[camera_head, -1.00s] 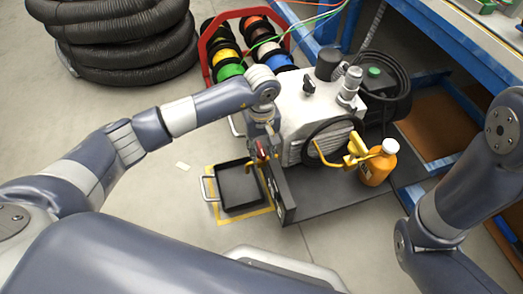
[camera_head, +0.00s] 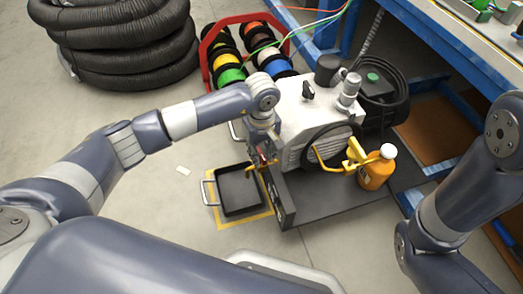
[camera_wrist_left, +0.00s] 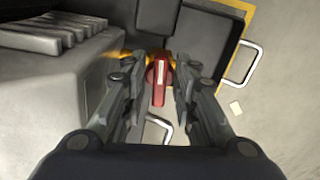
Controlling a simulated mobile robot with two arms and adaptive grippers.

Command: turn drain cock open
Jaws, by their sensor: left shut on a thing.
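The drain cock shows as a small red handle (camera_head: 262,158) on a brass spout (camera_head: 249,171), low on the left side of the grey pump (camera_head: 300,105). In the left wrist view the red handle (camera_wrist_left: 158,80) lies between both fingers, with brass behind it. My left gripper (camera_head: 264,152) is shut on this handle; it also shows in the left wrist view (camera_wrist_left: 159,90). Its fingers partly hide the cock in the head view. A black drain pan (camera_head: 240,208) sits on the floor below and left of it. My right gripper is out of view.
An orange bottle (camera_head: 374,174) with a white cap stands right of the pump, beside a yellow bracket (camera_head: 354,155). A red rack (camera_head: 208,50) of spools and black hose coils (camera_head: 125,45) are behind. A blue bench (camera_head: 440,45) borders the right. The left floor is mostly clear.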

